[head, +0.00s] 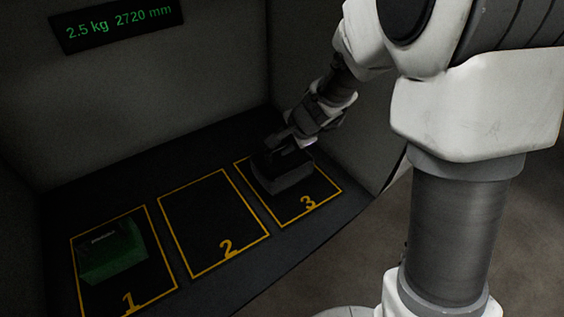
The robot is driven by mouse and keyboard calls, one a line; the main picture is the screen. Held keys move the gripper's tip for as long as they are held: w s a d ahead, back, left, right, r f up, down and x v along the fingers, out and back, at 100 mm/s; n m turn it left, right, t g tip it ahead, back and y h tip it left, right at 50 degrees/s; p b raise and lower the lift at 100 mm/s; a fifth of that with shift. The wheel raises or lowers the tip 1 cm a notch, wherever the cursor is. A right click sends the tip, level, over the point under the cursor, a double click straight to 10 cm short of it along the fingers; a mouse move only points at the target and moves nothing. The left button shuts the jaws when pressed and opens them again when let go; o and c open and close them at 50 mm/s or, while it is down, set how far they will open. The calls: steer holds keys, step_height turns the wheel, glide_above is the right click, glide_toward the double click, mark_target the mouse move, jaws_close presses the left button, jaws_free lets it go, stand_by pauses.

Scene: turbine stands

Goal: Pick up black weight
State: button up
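The black weight (286,178) sits in the yellow-outlined square marked 3, at the right of the dark shelf. My gripper (290,143) reaches down from the upper right and is at the top of the weight. Its fingertips are dark and small here, and I cannot tell whether they are closed on the weight or just above it. The weight appears to rest on the shelf.
A green block (110,252) sits in square 1 at the left. Square 2 (212,222) in the middle is empty. Grey walls enclose the shelf at the back and sides. A display (118,24) on the back wall reads 2.5 kg 2720 mm.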

jaws_close()
stand_by(1.4)
steer(key=shift+w+r, duration=0.15)
steer(key=shift+r, duration=0.1)
